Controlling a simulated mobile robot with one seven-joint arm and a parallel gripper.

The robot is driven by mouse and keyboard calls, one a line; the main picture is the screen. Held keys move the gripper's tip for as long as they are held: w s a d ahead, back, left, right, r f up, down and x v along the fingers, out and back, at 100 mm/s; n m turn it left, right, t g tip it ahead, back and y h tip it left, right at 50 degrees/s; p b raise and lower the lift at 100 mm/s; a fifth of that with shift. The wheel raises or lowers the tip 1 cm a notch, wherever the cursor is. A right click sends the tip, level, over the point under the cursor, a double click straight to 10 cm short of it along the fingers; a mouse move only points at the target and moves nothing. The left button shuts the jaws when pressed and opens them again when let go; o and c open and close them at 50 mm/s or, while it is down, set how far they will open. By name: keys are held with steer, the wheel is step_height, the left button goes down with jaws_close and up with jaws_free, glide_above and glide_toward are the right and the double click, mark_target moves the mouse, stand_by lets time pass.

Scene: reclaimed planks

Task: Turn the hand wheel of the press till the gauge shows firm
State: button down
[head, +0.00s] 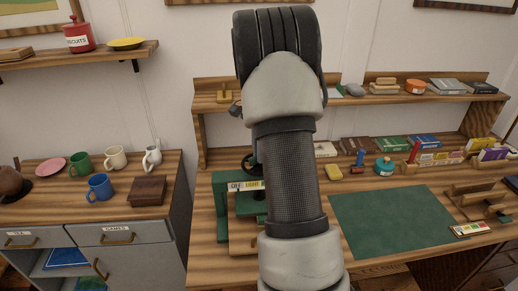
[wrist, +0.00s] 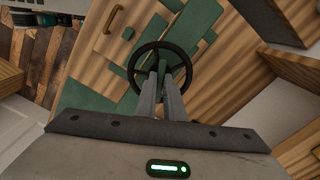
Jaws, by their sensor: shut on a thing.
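The green press (head: 222,224) stands on the wooden desk, left of my arm, which hides much of it. Its black hand wheel (head: 247,162) shows only in part beside my arm. In the wrist view the wheel (wrist: 137,64) is a dark ring in front of the green press (wrist: 88,98). My gripper (wrist: 161,76) is at the wheel, its two fingers close together and shut on it near the middle. The gauge strip (head: 245,186) reads something like "OFF" and "LIGHT"; the rest is behind my arm, and I cannot make out a pointer.
A dark green mat (head: 395,221) lies right of the press. A shelf (head: 440,97) runs above the desk. A cabinet with mugs (head: 100,187) stands at left.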

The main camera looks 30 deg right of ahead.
steer(key=m+p, duration=0.1)
steer(key=m, duration=0.1)
steer(key=m+p, duration=0.1)
steer(key=m, duration=0.2)
steer(key=shift+r+m+p, duration=0.2)
steer(key=shift+m+p, duration=0.1)
steer(key=shift+d+f+m+p, duration=0.1)
steer(key=shift+m+p, duration=0.65)
steer(key=shift+m, duration=0.85)
steer(key=c, duration=1.9)
jaws_free()
steer(key=shift+f, duration=0.1)
steer(key=shift+o, duration=0.2)
step_height(320, 180, up, 18)
steer(key=shift+f+p, duration=0.25)
steer(key=shift+p, duration=0.1)
